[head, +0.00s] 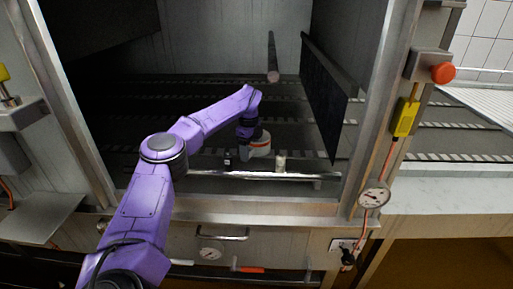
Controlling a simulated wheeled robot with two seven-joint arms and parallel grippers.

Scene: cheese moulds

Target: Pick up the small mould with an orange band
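My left arm reaches from the left into an open metal chamber. Its dark wrist end and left gripper (249,133) point down above the front bar. A small pale, rounded mould with an orange band (259,148) shows directly below and against the gripper. The fingers are too small and dark to make out, so I cannot tell whether they are closed on it. My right gripper is not in view.
A small cream cylinder (281,163) stands just right of the mould, near the metal front bar (265,175). A dark panel (325,95) hangs on the right. Chamber posts flank the opening. Slatted rails cross the chamber floor.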

